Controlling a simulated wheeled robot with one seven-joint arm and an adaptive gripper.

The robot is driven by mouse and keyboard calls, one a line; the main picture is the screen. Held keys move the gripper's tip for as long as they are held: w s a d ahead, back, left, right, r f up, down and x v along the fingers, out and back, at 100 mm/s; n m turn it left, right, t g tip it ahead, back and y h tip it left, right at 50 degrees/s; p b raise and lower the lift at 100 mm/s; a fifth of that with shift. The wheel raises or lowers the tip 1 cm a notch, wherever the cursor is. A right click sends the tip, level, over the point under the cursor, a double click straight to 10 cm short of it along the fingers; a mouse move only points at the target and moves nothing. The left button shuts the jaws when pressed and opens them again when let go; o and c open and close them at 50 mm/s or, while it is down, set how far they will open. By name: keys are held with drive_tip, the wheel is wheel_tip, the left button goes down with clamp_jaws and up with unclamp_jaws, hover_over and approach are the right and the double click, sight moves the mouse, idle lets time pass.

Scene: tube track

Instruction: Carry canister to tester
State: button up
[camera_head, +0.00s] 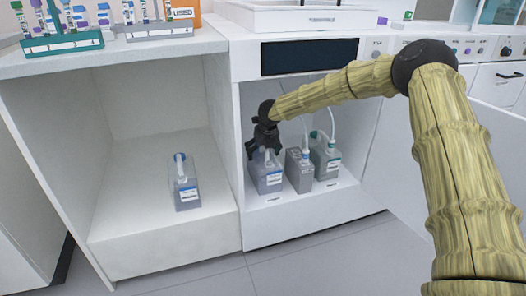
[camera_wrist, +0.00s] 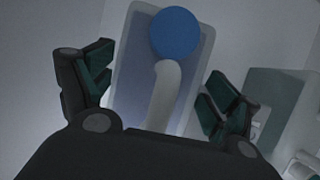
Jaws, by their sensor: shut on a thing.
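My gripper (camera_head: 262,150) is inside the open lower bay of the tester (camera_head: 236,75), a white machine with a dark screen. It is shut on a translucent grey canister (camera_head: 267,176) with a white label, at the left of the bay. In the wrist view this canister (camera_wrist: 125,55) has a blue cap and a pale curved handle or spout, with a finger of my gripper (camera_wrist: 157,88) on each side. The canister appears upright near or on the bay floor; I cannot tell whether its base touches. The exact finger contact is hidden.
Two more canisters with tubes, a grey one (camera_head: 299,172) and a green-capped one (camera_head: 326,157), stand close to the right. Another canister (camera_head: 184,185) stands in the open cabinet (camera_head: 120,226) to the left. Tube racks (camera_head: 62,43) sit on top.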

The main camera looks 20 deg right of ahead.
idle(0.7)
drive_tip(key=o, duration=1.5)
